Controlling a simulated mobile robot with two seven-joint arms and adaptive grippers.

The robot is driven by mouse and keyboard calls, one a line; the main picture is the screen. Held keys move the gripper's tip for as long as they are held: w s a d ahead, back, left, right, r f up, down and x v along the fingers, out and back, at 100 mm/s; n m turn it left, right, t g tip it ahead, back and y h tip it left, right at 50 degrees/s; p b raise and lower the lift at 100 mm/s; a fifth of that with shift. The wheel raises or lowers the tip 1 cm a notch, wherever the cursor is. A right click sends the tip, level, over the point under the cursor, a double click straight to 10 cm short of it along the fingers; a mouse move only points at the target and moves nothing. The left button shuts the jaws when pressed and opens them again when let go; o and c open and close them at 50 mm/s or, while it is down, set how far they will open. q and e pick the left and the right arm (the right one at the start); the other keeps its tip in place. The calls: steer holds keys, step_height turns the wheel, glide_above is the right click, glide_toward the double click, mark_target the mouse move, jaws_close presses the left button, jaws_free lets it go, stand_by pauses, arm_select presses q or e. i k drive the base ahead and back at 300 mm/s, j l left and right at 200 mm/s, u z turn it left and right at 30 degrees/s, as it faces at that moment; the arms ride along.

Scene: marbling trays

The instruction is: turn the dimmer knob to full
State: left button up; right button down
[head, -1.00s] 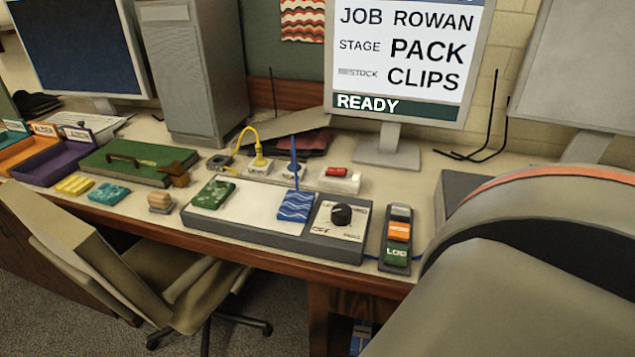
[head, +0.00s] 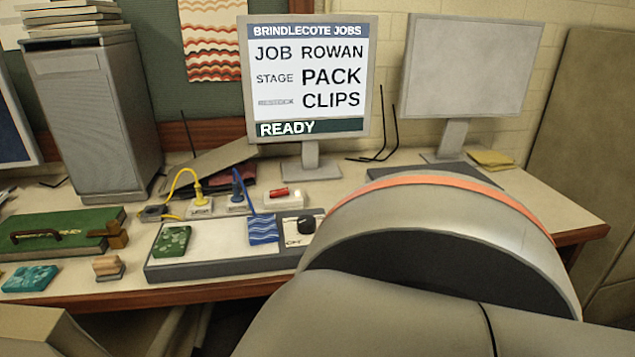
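The dimmer knob (head: 306,224) is a small black round knob on a white panel at the right end of a long grey unit (head: 200,268) on the desk. My own large grey arm part stands in front of the panel's right side and hides some of it. The knob's pointer is too small to read. Neither of my grippers shows in the head view, and nothing is seen touching the knob.
A green patterned block (head: 171,240) and a blue wavy block (head: 262,229) lie on the unit. Behind are a yellow plug (head: 198,197), a blue plug (head: 237,192) and a red switch (head: 278,192). A monitor (head: 308,130) reads READY. The desk's far right is fairly clear.

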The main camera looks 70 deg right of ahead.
mark_target(307, 224)
steer(key=j+z, duration=0.15)
steer(key=z, duration=1.3)
steer(key=i+j, duration=0.05)
